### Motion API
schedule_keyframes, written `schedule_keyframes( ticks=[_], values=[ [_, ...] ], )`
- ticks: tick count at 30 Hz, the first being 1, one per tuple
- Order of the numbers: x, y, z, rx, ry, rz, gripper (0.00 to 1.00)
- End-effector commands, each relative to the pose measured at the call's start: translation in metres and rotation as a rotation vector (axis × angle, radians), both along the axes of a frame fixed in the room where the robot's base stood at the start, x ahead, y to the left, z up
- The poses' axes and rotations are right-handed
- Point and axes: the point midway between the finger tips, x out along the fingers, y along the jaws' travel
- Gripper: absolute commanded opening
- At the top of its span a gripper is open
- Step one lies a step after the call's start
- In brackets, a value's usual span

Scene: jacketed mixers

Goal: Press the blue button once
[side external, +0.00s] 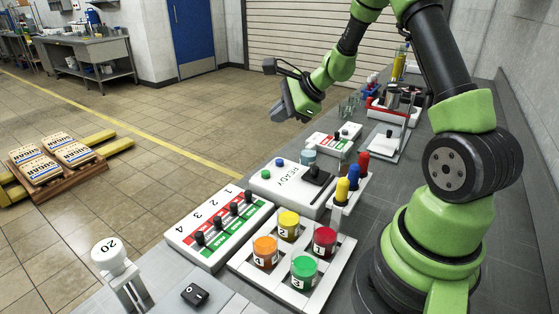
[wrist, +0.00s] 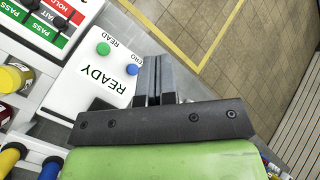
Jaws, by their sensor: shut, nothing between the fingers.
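The blue button (side external: 280,162) is a small round cap on a white box (side external: 262,184) marked READY. It also shows in the wrist view (wrist: 132,70), next to the label ending in "RO" and just left of my fingertips. A green button (side external: 266,174) sits beside it on the same box; it shows in the wrist view (wrist: 103,48) too. My gripper (side external: 290,112) is shut and empty. It hangs in the air above and beyond the box, apart from the button. In the wrist view its dark fingers (wrist: 154,64) lie together.
A panel with numbered black switches (side external: 222,226) and a tray of coloured jars (side external: 289,249) stand in front of the box. Yellow, blue and red bottles (side external: 352,177) stand to its right. A smaller red-green panel (side external: 334,137) is behind. The air around my gripper is clear.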

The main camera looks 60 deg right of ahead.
Motion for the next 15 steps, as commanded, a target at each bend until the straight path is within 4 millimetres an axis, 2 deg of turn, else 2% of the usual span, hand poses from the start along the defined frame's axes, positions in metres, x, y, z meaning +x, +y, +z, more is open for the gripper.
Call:
schedule_keyframes(
  ticks=[8,15],
  values=[
    [0.000,0.001,-0.006,0.003,0.002,0.003,0.00],
    [-0.001,0.001,-0.036,0.004,0.006,0.002,0.00]
  ],
)
